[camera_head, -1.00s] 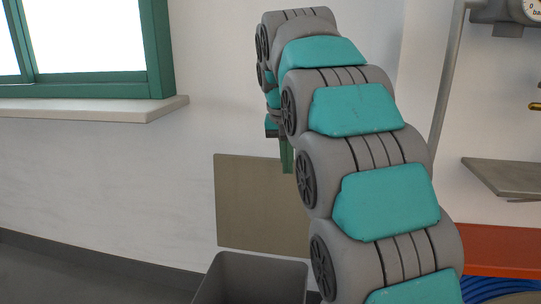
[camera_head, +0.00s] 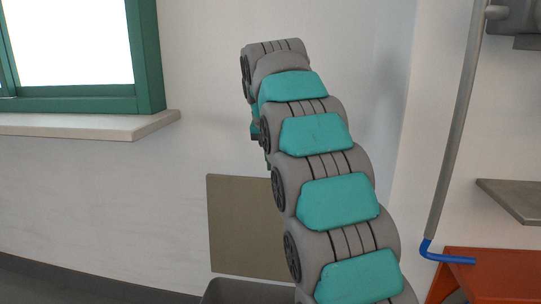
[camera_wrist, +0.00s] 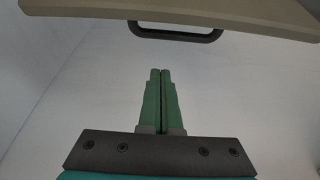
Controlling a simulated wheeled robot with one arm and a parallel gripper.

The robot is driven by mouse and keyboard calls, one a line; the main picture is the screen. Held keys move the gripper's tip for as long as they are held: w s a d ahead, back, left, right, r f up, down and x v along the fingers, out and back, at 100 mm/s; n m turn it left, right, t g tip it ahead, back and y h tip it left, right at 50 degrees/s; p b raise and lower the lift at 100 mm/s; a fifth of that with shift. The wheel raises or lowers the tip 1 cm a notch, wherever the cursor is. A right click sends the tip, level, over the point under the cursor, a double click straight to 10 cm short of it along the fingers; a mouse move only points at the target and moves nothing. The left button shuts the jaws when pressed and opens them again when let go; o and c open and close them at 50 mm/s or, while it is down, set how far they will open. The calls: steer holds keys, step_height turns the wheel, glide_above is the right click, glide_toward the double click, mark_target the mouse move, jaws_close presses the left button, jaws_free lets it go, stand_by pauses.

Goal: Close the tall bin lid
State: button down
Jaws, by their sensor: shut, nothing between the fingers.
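The tall bin (camera_head: 240,290) is grey, and only its top rim shows at the bottom edge of the head view. Its tan lid (camera_head: 240,228) stands open and upright against the wall behind it, partly covered by my arm. In the wrist view the edge of the lid (camera_wrist: 240,12) crosses the top, with a dark bar handle (camera_wrist: 176,36) along it. My gripper (camera_wrist: 160,72) has green fingers pressed together with nothing between them. Its tips point toward the handle and are apart from it. In the head view my arm hides most of the gripper.
A green-framed window with a pale sill (camera_head: 90,124) is at the left. At the right are a grey pipe with a blue end (camera_head: 447,257), a grey shelf (camera_head: 515,199) and an orange-red surface (camera_head: 495,275). The wall left of the lid is bare.

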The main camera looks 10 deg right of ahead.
mark_target(270, 180)
steer(key=a+x, duration=0.1)
steer(key=x, duration=0.5)
steer(key=shift+s+a+r, duration=0.1)
steer(key=shift+s+r, duration=0.15)
steer(key=shift+s, duration=0.35)
steer(key=shift+s+a+r, duration=0.1)
steer(key=shift+s+r, duration=0.15)
steer(key=shift+s, duration=0.35)
steer(key=shift+s+a+r, duration=0.1)
steer(key=shift+s+r, duration=0.15)
steer(key=shift+s, duration=0.35)
steer(key=shift+s, duration=0.1)
